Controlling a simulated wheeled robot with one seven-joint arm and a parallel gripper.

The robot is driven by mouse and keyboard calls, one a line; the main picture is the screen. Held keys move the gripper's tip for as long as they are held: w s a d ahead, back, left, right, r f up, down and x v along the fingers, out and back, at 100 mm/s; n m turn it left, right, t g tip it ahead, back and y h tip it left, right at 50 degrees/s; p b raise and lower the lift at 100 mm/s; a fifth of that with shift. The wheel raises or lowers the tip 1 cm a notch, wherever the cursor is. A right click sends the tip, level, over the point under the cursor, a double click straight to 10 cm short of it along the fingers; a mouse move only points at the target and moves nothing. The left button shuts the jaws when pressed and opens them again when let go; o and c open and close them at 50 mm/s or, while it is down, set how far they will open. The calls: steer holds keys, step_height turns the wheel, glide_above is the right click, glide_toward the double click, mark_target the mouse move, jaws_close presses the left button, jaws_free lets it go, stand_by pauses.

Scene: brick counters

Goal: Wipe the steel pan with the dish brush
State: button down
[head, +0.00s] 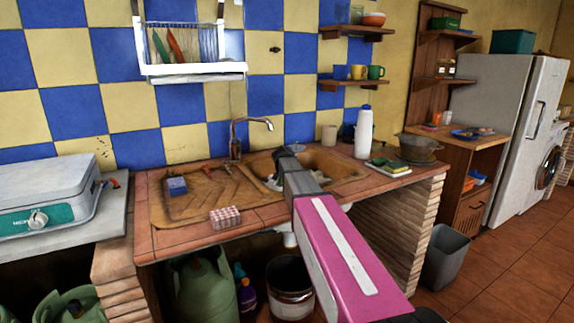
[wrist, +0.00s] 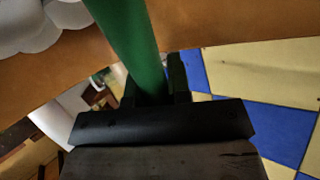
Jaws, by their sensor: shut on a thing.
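My gripper (wrist: 153,82) is shut on a green handle (wrist: 128,38), which I take to be the dish brush; its head is out of the wrist view. In the head view my arm reaches over the sink (head: 330,166), and the gripper and brush are hidden or too small to make out. Pale, rounded dishes show beside the handle in the wrist view (wrist: 32,22) and partly in the sink in the head view (head: 270,184). I cannot clearly identify the steel pan; a grey metal vessel (head: 420,143) stands on the counter's right end.
A tap (head: 237,135) rises behind the sink. A white bottle (head: 363,132), sponges (head: 390,167), a blue sponge (head: 176,187) and a pink-and-white checked block (head: 225,217) stand around it. A dish rack (head: 190,70) hangs above. A stove (head: 45,195) is at left.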

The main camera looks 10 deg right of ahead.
steer(key=shift+r, duration=2.75)
